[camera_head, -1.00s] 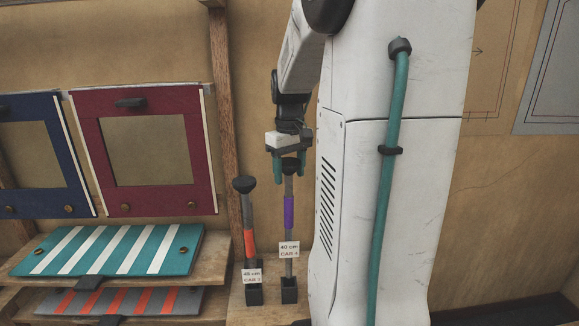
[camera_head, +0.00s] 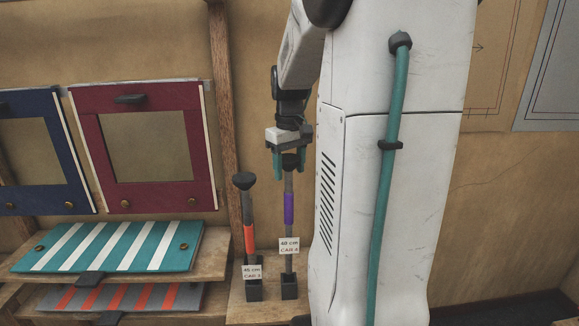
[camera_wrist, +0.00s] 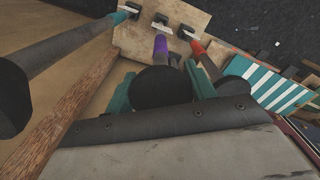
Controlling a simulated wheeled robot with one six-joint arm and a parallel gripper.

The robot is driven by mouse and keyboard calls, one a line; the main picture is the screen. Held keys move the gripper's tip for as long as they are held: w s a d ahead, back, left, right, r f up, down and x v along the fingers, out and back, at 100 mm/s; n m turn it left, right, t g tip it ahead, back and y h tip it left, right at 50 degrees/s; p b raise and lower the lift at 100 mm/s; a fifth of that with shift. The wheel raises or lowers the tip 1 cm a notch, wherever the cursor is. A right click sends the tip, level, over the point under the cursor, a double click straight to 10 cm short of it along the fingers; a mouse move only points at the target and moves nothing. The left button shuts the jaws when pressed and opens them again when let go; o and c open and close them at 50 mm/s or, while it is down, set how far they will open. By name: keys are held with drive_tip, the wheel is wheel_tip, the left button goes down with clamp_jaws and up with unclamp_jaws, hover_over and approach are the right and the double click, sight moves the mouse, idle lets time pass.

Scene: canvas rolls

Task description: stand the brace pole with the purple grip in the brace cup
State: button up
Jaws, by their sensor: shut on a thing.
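The brace pole with the purple grip (camera_head: 289,208) stands upright, its foot in a small black socket (camera_head: 289,288) on a wooden shelf. The purple grip also shows in the wrist view (camera_wrist: 160,46), with the pole's black round top (camera_wrist: 161,88) close to the camera. My gripper (camera_head: 290,162) is shut on the pole at its top, with a teal finger on each side; the wrist view shows the fingers (camera_wrist: 161,92) beside the black top. I cannot tell whether any visible socket is the brace cup.
A pole with an orange grip (camera_head: 249,238) stands close to the left. Striped boards (camera_head: 110,247) lie on shelves at left, below framed panels (camera_head: 205,150). A wooden post (camera_head: 222,90) rises behind.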

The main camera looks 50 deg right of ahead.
sight(290, 192)
drive_tip(key=shift+f, duration=4.9)
drive_tip(key=o, duration=1.4)
drive_tip(key=shift+o, duration=0.2)
wheel_tip(290, 192, up, 8)
drive_tip(key=shift+f, duration=0.1)
drive_tip(key=shift+m+g+y, duration=0.3)
drive_tip(key=shift+m, duration=0.6)
drive_tip(key=s+a, duration=0.1)
drive_tip(key=a, duration=0.1)
drive_tip(key=s+a+f, duration=0.1)
drive_tip(key=a, duration=0.1)
drive_tip(key=shift+s, duration=0.2)
drive_tip(key=s+a+r+n, duration=0.1)
drive_tip(key=s+a, duration=0.2)
drive_tip(key=a, duration=0.5)
drive_tip(key=s+a+r+n+t, duration=0.1)
drive_tip(key=s+a+n, duration=0.1)
drive_tip(key=a, duration=0.7)
drive_tip(key=s+a+r+n+t, duration=0.1)
drive_tip(key=s+a, duration=0.3)
drive_tip(key=a, duration=0.5)
drive_tip(key=shift+s+a+n, duration=0.15)
drive_tip(key=shift+s+n, duration=0.25)
drive_tip(key=shift+n, duration=0.1)
